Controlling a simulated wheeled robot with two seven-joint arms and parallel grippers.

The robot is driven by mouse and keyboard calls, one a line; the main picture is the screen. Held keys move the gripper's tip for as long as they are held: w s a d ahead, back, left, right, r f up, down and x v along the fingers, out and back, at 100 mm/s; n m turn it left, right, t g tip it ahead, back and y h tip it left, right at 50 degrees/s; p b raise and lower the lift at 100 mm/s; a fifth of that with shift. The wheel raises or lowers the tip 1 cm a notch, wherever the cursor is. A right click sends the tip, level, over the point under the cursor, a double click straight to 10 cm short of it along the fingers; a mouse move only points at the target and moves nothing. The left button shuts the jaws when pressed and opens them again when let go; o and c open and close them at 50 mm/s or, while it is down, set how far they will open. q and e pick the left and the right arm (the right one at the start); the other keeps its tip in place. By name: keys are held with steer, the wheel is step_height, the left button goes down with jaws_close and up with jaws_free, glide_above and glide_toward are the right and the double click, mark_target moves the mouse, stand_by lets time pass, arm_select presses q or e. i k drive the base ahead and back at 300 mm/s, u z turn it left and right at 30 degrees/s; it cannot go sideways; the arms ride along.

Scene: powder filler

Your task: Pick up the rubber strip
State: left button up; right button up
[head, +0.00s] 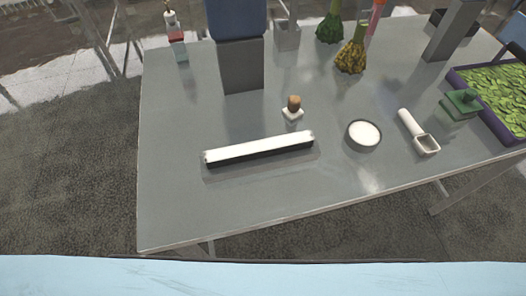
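A long bar with a white top and a dark front side (258,149), which looks like the rubber strip, lies on the grey table (180,215). It sits left of the table's middle, near the front, tilted slightly up to the right. Nothing touches or covers it. Neither of my grippers shows in the head view.
Behind the strip stand a small brown-topped bottle (293,107) and a grey block (242,68). To its right are a bowl of white powder (364,133), a white scoop (418,132), a green object (460,104) and a purple tray (508,133). The front left is clear.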

mark_target(215, 157)
steer(key=k, duration=0.5)
steer(key=z, duration=1.1)
steer(key=k, duration=0.8)
steer(key=u, duration=1.45)
steer(key=i, duration=0.55)
